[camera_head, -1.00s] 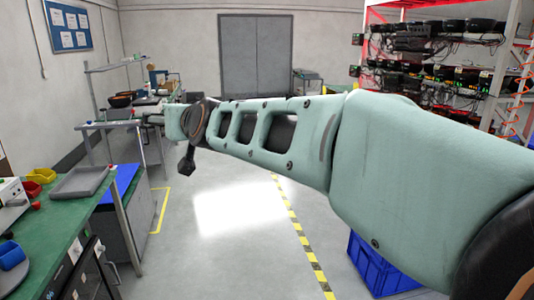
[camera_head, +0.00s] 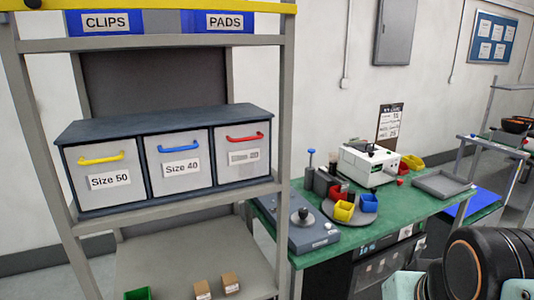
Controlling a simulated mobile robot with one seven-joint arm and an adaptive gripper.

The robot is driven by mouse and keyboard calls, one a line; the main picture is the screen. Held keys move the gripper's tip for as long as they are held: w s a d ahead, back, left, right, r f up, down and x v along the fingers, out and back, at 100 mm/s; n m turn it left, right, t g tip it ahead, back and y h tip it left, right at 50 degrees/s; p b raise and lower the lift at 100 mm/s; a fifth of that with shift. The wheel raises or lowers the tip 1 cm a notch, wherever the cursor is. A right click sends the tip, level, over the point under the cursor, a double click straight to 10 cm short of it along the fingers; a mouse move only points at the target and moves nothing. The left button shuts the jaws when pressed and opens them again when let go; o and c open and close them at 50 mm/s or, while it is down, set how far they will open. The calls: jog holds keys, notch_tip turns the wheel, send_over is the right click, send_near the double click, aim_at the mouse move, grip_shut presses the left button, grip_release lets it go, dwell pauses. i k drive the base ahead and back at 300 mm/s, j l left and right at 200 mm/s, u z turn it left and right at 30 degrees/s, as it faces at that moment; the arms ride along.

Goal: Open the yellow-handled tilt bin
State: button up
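The yellow-handled tilt bin (camera_head: 105,177) is the left of three grey-fronted bins in a dark cabinet on a rack shelf, in the head view. Its yellow handle (camera_head: 101,159) runs across the upper front, above a label reading "Size 50". Its front looks closed, in line with its neighbours. The blue-handled bin (camera_head: 182,185) is beside it, labelled "Size 40". The red-handled bin (camera_head: 241,170) is at the right, its label hard to read. My gripper is not in view; only black and teal parts of my arm show at the lower right, well away from the bins.
Rack posts stand on both sides of the cabinet (camera_head: 170,123). Blue bins marked "CLIPS" (camera_head: 105,22) and "PADS" (camera_head: 223,22) sit above. The lower shelf (camera_head: 180,260) holds small boxes and a green bin (camera_head: 138,294). A green workbench (camera_head: 410,207) with equipment stands to the right.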

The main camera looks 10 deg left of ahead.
aim_at(136, 191)
jog(key=k+j+u, duration=0.1)
jog(key=u, duration=1.55)
